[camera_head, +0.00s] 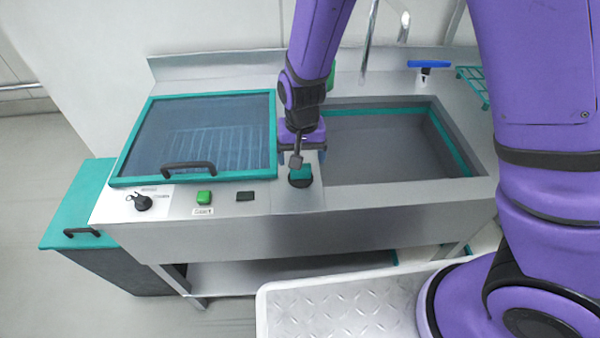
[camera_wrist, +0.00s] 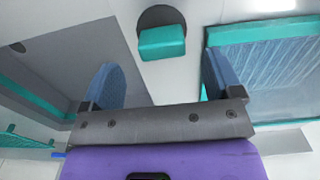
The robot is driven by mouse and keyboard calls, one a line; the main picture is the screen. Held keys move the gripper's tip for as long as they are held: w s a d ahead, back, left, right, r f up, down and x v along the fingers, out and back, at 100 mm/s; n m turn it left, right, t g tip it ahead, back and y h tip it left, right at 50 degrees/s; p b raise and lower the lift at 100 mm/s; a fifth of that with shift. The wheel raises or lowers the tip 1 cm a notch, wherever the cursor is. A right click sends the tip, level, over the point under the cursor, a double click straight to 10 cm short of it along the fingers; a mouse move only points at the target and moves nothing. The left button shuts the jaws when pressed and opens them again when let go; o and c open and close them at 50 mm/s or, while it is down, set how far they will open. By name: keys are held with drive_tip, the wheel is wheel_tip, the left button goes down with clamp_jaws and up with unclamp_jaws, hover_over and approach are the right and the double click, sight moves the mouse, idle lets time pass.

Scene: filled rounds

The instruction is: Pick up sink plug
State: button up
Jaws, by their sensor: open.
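The sink plug (camera_head: 300,180) is a dark round disc with a teal block-shaped grip, lying on the steel counter strip between the lidded basin and the sink. In the wrist view the plug's teal grip (camera_wrist: 162,42) is ahead of my gripper (camera_wrist: 160,75), roughly centred between the two blue fingers. The fingers are apart with nothing between them. In the head view my gripper (camera_head: 297,160) is just behind and above the plug, overlapping its far edge. How much height separates them I cannot tell.
The open sink (camera_head: 385,145) is to the right, with a tap (camera_head: 370,35) behind it. The teal-framed lid (camera_head: 200,135) with a black handle is left. A green button (camera_head: 204,197) and a black knob (camera_head: 143,203) sit on the front strip. A blue-handled tool (camera_head: 428,65) is at the back right.

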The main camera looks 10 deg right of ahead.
sight(301, 172)
drive_tip(key=shift+a+f, duration=0.1)
drive_tip(key=shift+f, duration=2.3)
drive_tip(key=c, duration=1)
